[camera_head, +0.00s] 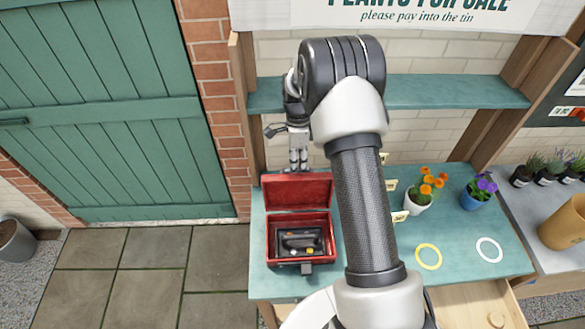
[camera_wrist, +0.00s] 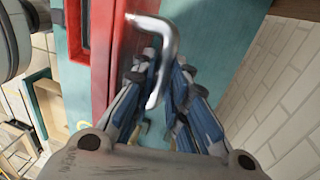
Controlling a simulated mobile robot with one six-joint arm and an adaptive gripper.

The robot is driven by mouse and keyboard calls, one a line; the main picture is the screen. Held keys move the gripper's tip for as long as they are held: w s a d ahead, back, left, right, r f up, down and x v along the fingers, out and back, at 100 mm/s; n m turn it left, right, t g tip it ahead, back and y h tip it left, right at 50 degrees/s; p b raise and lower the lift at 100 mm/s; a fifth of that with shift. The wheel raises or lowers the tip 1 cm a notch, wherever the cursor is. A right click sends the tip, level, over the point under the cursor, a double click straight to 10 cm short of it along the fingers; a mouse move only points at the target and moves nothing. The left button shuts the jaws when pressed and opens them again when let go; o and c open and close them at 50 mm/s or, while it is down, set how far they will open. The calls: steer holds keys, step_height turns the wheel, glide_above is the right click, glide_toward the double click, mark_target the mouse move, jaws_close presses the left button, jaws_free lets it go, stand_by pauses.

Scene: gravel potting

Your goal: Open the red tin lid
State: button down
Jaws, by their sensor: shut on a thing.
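The red tin (camera_head: 271,227) stands on the green bench top, and its inside shows. Its red lid (camera_head: 298,190) stands up at the tin's back edge, swung well open. My gripper (camera_head: 298,163) is just behind the lid's upper edge, pointing down. In the wrist view the red lid (camera_wrist: 102,50) runs beside my gripper (camera_wrist: 158,78). A bent silver handle (camera_wrist: 160,35) on the lid passes between the blue-grey fingers, which are shut on it. The handle is too small to make out in the head view.
Dark compartments with small items (camera_head: 300,242) lie inside the tin. An orange-flowered pot (camera_head: 418,200) and a blue pot (camera_head: 471,199) stand to the right, beyond yellow (camera_head: 428,257) and white rings (camera_head: 489,250). A shelf (camera_head: 445,92) runs above. My arm hides the bench's middle.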

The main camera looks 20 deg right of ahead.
steer(key=shift+s+f, duration=0.15)
steer(key=shift+f, duration=0.1)
steer(key=c, duration=1.6)
jaws_free()
steer(key=shift+r, duration=0.15)
steer(key=shift+o, duration=0.2)
step_height(320, 180, up, 7)
steer(key=w, duration=0.1)
steer(key=shift+w+d+r, duration=0.2)
steer(key=shift+w+d, duration=0.05)
steer(key=shift+w, duration=0.1)
steer(key=shift+c, duration=0.4)
